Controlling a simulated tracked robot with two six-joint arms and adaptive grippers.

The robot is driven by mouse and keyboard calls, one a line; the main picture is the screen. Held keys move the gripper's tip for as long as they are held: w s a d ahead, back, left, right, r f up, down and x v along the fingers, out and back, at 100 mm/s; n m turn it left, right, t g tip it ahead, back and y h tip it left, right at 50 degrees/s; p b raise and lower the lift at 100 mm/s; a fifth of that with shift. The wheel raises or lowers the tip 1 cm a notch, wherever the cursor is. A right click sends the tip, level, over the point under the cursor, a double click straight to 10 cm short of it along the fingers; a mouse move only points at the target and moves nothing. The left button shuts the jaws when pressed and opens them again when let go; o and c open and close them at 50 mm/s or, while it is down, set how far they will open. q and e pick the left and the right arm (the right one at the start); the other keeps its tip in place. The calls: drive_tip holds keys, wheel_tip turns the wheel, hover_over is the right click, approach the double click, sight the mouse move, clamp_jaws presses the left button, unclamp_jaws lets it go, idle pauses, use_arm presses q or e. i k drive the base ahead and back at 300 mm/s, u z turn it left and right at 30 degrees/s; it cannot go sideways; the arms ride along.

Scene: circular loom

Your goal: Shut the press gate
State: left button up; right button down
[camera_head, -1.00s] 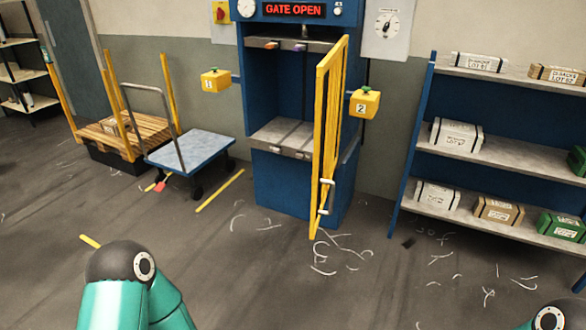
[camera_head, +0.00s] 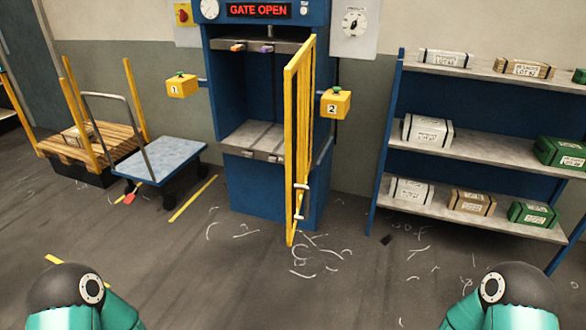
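The blue press (camera_head: 234,190) stands against the back wall. Its red display (camera_head: 258,10) reads "GATE OPEN". The yellow barred press gate (camera_head: 291,150) is hinged at the press's right side and swung outward, leaving the press opening uncovered. A metal handle (camera_head: 299,201) sits low on the gate. Parts of my two arms show at the bottom left and bottom right corners, well apart from the gate. Neither gripper is in view.
Yellow button boxes 1 (camera_head: 182,87) and 2 (camera_head: 335,104) flank the press. A blue-topped cart (camera_head: 160,162) and a wooden pallet (camera_head: 75,150) stand left. A shelf (camera_head: 480,148) with boxes stands right. Pale scraps litter the otherwise clear floor before the press.

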sight(299, 73)
drive_tip(key=z, duration=0.05)
drive_tip(key=i, duration=1.55)
